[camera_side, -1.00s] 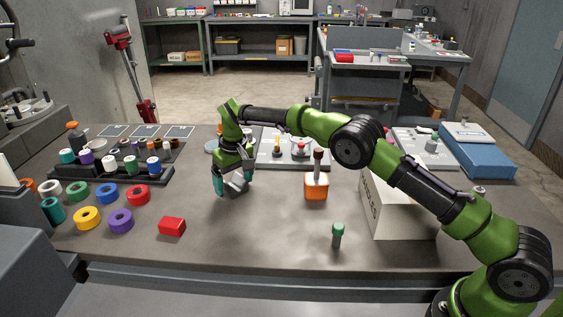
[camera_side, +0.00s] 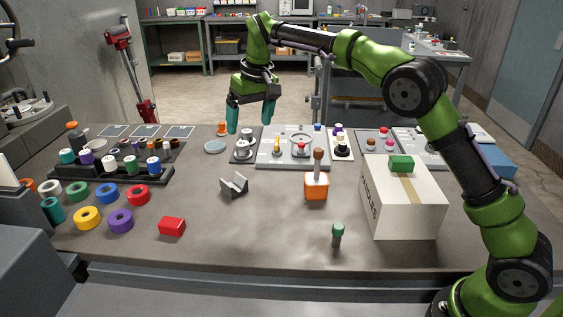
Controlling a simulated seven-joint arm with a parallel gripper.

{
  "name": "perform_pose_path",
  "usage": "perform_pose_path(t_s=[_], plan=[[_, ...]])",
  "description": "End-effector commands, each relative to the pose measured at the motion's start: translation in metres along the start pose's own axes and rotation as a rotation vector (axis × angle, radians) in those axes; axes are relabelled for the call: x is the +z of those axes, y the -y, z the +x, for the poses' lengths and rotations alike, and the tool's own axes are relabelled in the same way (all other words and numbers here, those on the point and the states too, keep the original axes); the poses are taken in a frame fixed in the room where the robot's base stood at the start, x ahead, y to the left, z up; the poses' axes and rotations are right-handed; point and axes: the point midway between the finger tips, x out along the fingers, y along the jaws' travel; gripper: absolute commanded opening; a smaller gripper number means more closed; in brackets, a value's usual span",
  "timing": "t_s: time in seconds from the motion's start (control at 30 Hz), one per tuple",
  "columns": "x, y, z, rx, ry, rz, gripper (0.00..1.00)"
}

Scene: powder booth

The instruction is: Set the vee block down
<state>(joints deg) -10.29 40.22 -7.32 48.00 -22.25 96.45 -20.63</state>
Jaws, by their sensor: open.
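The vee block (camera_side: 234,186) is a small grey metal block with a V-shaped notch. It rests on the dark grey bench (camera_side: 240,235), left of the orange block with a brown-topped handle. My gripper (camera_side: 251,117) is raised well above and behind the vee block, apart from it. Its two teal fingers are spread and nothing is between them.
An orange block with a handle (camera_side: 316,188), a white box (camera_side: 403,205) with a green block (camera_side: 401,163) on top, and a green-topped peg (camera_side: 337,235) stand to the right. A red block (camera_side: 172,226) and several coloured rings lie left. The front middle is clear.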

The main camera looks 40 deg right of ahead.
Motion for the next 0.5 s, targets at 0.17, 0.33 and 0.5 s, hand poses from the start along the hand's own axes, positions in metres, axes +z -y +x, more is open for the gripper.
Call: perform_pose_path(t_s=[0.17, 0.33, 0.5], plan=[[0.051, -0.023, -0.066, -0.066, -0.086, 0.064, 0.9], [0.118, -0.037, -0.101, -0.121, -0.167, 0.121, 0.9], [0.195, -0.048, -0.11, -0.166, -0.253, 0.177, 0.9]])
